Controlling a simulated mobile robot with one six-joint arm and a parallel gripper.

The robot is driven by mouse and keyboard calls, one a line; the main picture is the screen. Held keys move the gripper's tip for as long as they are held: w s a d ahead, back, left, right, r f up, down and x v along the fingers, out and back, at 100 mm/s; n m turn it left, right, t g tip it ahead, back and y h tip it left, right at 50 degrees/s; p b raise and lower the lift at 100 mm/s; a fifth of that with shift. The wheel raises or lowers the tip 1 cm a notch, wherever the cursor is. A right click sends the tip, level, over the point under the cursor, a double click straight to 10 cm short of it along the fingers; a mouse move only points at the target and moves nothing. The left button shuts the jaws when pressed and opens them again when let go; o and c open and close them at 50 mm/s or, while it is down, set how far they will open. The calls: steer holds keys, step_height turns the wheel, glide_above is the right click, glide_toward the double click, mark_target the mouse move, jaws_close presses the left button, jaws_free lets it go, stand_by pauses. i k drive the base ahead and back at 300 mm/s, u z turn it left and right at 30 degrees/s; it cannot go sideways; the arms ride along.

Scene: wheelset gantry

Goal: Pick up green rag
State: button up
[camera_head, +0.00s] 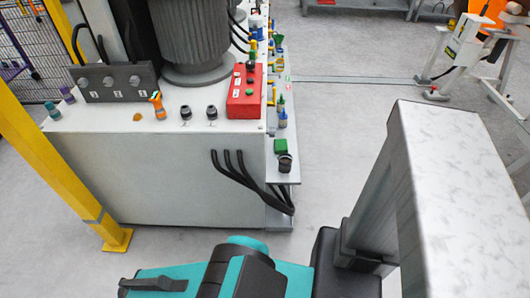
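A small green item (281,146), which looks like the green rag, lies on the narrow grey side ledge of the white machine base. It is too small to tell folds or texture. A dark round fitting stands just in front of it on the same ledge. My gripper is not in view. Teal and black parts of my own body show at the bottom, well in front of the ledge and not touching the green item.
The machine base (170,170) carries a red control box (245,97), an orange-topped bottle (157,105) and several fittings. Black cables (240,175) hang at its near corner. A yellow post (50,150) stands left. Open floor (345,120) lies right of the ledge.

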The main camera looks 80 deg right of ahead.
mark_target(280, 145)
steer(key=u, duration=0.45)
steer(key=k, duration=0.25)
steer(key=u, duration=1.1)
steer(key=k, duration=2.3)
steer(key=u, duration=0.05)
